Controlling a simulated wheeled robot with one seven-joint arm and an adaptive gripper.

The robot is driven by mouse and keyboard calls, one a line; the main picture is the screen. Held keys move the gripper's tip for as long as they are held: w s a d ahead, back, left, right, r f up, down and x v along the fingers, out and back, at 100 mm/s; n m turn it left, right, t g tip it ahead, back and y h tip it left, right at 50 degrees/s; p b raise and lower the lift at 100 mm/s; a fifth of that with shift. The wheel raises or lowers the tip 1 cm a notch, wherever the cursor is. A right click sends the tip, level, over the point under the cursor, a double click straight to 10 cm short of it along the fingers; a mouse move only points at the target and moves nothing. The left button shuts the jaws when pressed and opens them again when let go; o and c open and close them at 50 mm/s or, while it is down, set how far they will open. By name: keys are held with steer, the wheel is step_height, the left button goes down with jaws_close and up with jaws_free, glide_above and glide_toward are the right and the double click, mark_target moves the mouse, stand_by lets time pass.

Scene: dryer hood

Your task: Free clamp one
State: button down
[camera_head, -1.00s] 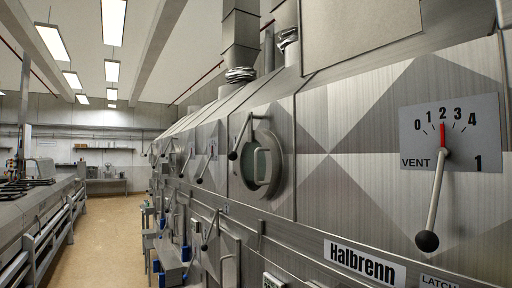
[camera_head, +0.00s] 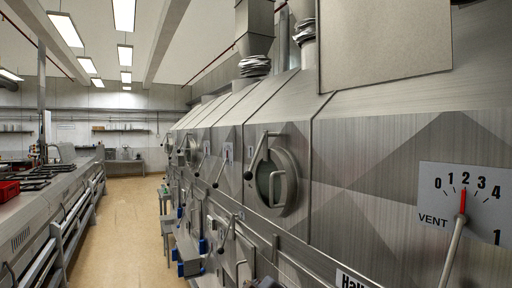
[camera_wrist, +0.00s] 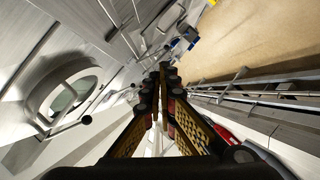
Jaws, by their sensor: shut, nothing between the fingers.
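I cannot tell which part is clamp one; no readable label names a clamp. A round porthole (camera_head: 279,184) with a handle is set in the steel hood, with a ball-ended lever (camera_head: 259,155) slanting across its left side. In the wrist view a round porthole (camera_wrist: 66,92) lies at the left, with a black ball knob (camera_wrist: 86,119) beside it. My gripper (camera_wrist: 166,76) is shut and empty in the middle of the wrist view, apart from the porthole. Further ball-ended levers (camera_head: 221,172) show along the hood.
A vent dial (camera_head: 468,203) marked 1 is at the right, its red pointer near 2 and its lever hanging down. A bench with rails (camera_head: 60,220) and a red crate (camera_head: 8,190) lines the left. The tan floor (camera_head: 130,230) between is clear.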

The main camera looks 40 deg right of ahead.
mark_target(253, 165)
steer(key=w+d+r+n+t+p, duration=0.1)
steer(key=d+r+n+p, duration=0.2)
steer(key=r, duration=0.5)
steer(key=w+d+r+n+t+p, duration=0.1)
steer(key=d+r+n+p, duration=0.2)
steer(key=r+p, duration=0.3)
steer(key=w+d+r+n+t+p, duration=0.2)
steer(key=d+r+n+p, duration=0.2)
steer(key=r, duration=0.8)
steer(key=shift+r+n+y, duration=0.25)
steer(key=shift+n+y, duration=0.05)
steer(key=shift+w, duration=0.1)
steer(key=b+x, duration=0.1)
steer(key=x, duration=1.3)
steer(key=shift+w+f+b, duration=0.1)
steer(key=shift+f+b, duration=0.05)
steer(key=shift+b, duration=0.6)
